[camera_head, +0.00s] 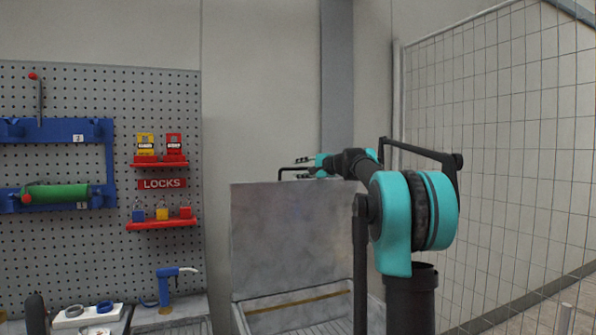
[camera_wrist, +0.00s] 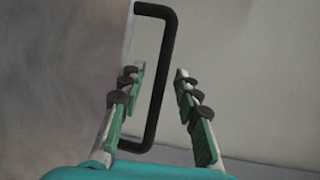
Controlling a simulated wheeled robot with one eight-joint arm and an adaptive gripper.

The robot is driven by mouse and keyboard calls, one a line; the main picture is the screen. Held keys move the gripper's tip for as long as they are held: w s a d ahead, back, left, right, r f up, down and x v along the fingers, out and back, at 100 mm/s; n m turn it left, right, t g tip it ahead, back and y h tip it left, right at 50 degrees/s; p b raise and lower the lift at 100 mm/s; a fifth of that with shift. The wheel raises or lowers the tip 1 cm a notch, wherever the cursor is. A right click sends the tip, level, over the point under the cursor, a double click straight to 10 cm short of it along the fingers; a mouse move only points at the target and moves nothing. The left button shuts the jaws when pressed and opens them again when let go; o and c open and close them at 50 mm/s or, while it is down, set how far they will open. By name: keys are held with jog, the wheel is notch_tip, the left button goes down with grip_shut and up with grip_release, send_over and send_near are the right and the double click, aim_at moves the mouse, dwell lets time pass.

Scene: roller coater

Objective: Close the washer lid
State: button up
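The washer lid (camera_head: 290,235) is a grey metal panel standing upright, open, at the back of the washer (camera_head: 300,315). A black handle (camera_head: 284,173) sticks out at its top edge. In the wrist view the handle (camera_wrist: 164,75) is a black bracket on the edge of the lid (camera_wrist: 75,75). My gripper (camera_head: 303,166) is at the top edge of the lid, close to the handle. In the wrist view my gripper (camera_wrist: 161,72) is open, and the handle's long bar shows between its green fingers. I cannot tell whether they touch.
A pegboard (camera_head: 100,245) with red lock shelves (camera_head: 160,224) and a blue rack (camera_head: 108,160) stands at the left. A blue nozzle tool (camera_head: 166,285) stands on the bench beside the washer. A wire mesh fence (camera_head: 490,150) closes off the right side.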

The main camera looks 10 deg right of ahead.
jog(key=shift+w+a, duration=0.3)
jog(key=shift+w, duration=0.05)
grip_shut()
dwell(0.3)
